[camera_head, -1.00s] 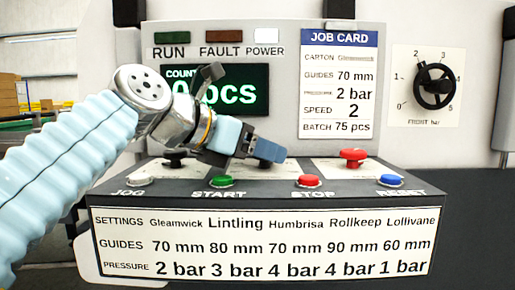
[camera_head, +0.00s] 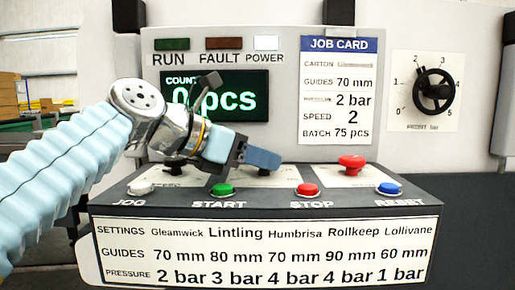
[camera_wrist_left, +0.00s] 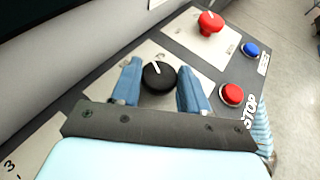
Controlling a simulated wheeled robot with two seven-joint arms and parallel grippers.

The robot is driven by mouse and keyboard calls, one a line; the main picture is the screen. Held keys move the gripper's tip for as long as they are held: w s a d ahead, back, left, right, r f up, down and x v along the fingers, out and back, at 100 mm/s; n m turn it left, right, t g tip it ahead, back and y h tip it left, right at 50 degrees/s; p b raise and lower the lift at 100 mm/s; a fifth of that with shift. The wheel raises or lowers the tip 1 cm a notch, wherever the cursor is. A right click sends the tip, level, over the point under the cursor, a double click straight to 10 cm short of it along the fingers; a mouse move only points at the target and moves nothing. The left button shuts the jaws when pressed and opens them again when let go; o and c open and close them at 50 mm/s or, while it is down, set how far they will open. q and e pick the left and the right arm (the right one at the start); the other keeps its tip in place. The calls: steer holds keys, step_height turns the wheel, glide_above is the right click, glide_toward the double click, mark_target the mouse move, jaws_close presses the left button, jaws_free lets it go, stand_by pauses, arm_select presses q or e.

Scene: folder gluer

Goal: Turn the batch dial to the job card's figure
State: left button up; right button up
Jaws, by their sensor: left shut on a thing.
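The batch dial is a black round knob with a white pointer line (camera_wrist_left: 160,76) on a pale plate, seen from above in the left wrist view. Its pointer points up and slightly left there. My left gripper (camera_wrist_left: 160,84) has its two blue fingers on either side of the knob, shut on it. In the head view the left gripper (camera_head: 262,160) reaches down to the console top and hides most of the dial and its label. The job card (camera_head: 339,88) reads BATCH 75 pcs. The count display (camera_head: 240,97) shows 0 pcs, partly covered by my arm. My right gripper is not in view.
A red mushroom knob (camera_head: 352,163) stands right of the dial. White, green (camera_head: 222,190), red (camera_head: 307,190) and blue (camera_head: 389,188) buttons line the console's front edge. Another dark knob (camera_head: 175,168) sits left, behind my arm. A black pressure handwheel (camera_head: 435,91) is at right.

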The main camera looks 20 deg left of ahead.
arm_select(q)
steer(key=m+g+h+p, duration=0.1)
steer(key=m+g+p, duration=0.1)
steer(key=p, duration=0.1)
steer(key=m+g+h+p, duration=0.1)
steer(key=shift+w+a+r+m+g+h+p, duration=0.1)
steer(key=shift+w+r+m+g+h+p, duration=0.2)
steer(key=shift+r+m+p, duration=0.1)
steer(key=shift+a+f+m+g+h+p, duration=0.15)
steer(key=shift+m+g+h+p, duration=0.15)
steer(key=shift+m+g+p, duration=0.3)
steer(key=shift+d+f+m+g+h+p, duration=0.15)
steer(key=shift+m+g+h+p, duration=0.2)
steer(key=shift+m+g, duration=0.3)
steer(key=shift+a, duration=0.1)
steer(key=o, duration=0.9)
steer(key=shift+o, duration=0.2)
steer(key=shift+a, duration=0.1)
steer(key=v, duration=1.3)
steer(key=shift+w+a+r, duration=0.1)
steer(key=shift+a+r, duration=0.1)
steer(key=shift+a, duration=0.05)
